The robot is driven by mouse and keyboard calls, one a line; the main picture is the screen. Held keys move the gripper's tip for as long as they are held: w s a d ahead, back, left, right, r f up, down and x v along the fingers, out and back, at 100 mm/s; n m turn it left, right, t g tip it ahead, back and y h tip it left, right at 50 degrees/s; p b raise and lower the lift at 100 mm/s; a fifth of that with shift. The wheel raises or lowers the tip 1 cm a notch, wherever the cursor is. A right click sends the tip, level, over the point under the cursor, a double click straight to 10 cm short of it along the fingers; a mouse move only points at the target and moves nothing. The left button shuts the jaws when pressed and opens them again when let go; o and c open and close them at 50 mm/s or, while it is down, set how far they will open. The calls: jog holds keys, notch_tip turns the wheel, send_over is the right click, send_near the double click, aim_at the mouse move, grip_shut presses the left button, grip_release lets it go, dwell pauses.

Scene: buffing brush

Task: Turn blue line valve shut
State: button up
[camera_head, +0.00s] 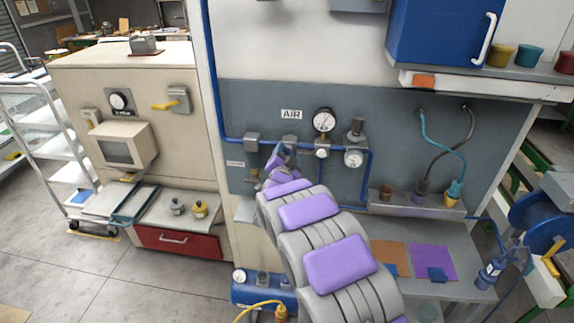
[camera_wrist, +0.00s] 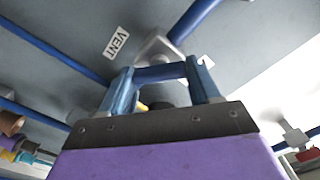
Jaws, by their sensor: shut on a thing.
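The blue line (camera_head: 300,146) runs down the left of the grey panel and then right, under the AIR label. My gripper (camera_head: 283,153) is at this line, left of the round gauges, and my arm hides much of that spot. In the wrist view, my gripper (camera_wrist: 163,78) has its two blue-grey fingers on either side of a short blue bar, the valve handle (camera_wrist: 160,73). A grey valve body (camera_wrist: 155,46) sits just beyond it, with a blue pipe leading off to the upper right. The handle's exact angle is hard to tell.
A pressure gauge (camera_head: 324,121) and a regulator (camera_head: 354,157) stand right of my gripper. A bench with cups and hoses is at lower right. A beige cabinet (camera_head: 150,75) with a yellow lever stands left.

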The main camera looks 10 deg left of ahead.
jog(key=m+b, duration=0.3)
jog(key=b, duration=0.1)
jog(key=m+b, duration=0.3)
jog(key=b, duration=0.1)
jog(key=f+m+b, duration=0.1)
jog(key=m+b, duration=0.2)
jog(key=b, duration=0.1)
jog(key=shift+m, duration=0.4)
jog(key=o, duration=1.1)
jog(key=shift+d+r, duration=0.1)
jog(key=shift+c, duration=0.2)
jog(key=shift+r, duration=0.1)
jog(key=shift+s, duration=0.15)
